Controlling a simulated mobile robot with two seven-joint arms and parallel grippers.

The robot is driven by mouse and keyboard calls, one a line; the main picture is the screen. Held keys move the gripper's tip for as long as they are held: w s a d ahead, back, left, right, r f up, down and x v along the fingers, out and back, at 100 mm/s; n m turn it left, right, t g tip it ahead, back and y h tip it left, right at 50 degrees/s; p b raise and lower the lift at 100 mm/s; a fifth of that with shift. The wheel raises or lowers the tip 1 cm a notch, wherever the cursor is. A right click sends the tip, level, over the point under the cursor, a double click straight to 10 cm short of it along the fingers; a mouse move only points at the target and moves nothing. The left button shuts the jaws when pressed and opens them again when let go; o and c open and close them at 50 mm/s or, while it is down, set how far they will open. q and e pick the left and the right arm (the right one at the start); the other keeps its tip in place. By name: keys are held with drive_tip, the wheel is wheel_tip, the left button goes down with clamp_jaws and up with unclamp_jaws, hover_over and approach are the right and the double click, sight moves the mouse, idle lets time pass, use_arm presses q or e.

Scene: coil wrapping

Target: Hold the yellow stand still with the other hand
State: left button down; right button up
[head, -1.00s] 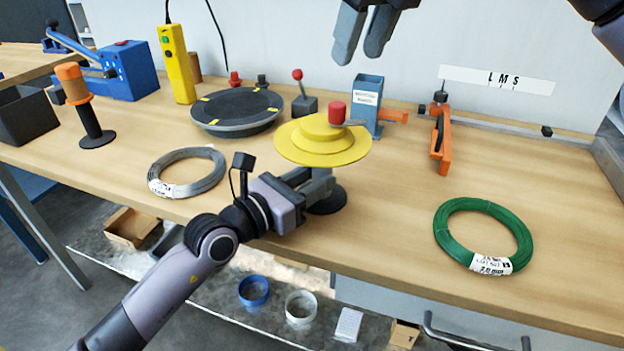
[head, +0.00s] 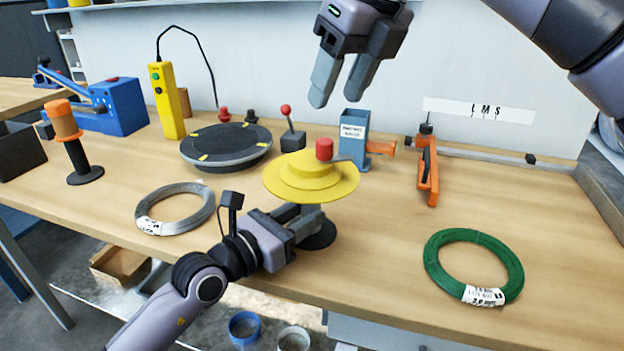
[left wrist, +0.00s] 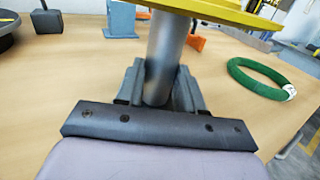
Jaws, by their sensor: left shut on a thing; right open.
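The yellow stand (head: 285,185) has a stepped round yellow top with a red knob, a grey post and a dark round base (head: 322,236). It stands upright near the front edge of the table. My left gripper (head: 306,222) is shut on the grey post below the yellow top. In the left wrist view the post (left wrist: 165,62) sits between the two fingers (left wrist: 158,88). My right gripper (head: 340,85) is open and empty, up in the air above and behind the stand, fingers pointing down.
A grey wire coil (head: 176,209) lies left of the stand and a green coil (head: 474,266) lies to the right. A black turntable (head: 226,145), a red-knobbed lever (head: 292,138), a blue holder (head: 353,138) and an orange clamp tool (head: 429,170) stand behind. The table between stand and green coil is clear.

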wheel_tip(320, 180, down, 3)
drive_tip(key=s+a+m+g+y, duration=0.1)
drive_tip(key=s+a+y, duration=0.1)
drive_tip(key=a+y, duration=0.15)
drive_tip(key=m+t+y, duration=0.7)
drive_tip(key=m+t, duration=0.2)
drive_tip(key=m, duration=2.3)
approach(332, 147)
drive_tip(key=shift+t, duration=0.3)
drive_tip(key=x, duration=1.1)
drive_tip(key=shift+a+f, duration=0.15)
drive_tip(key=shift+a, duration=0.1)
drive_tip(key=shift+c, duration=0.3)
drive_tip(key=c, duration=0.9)
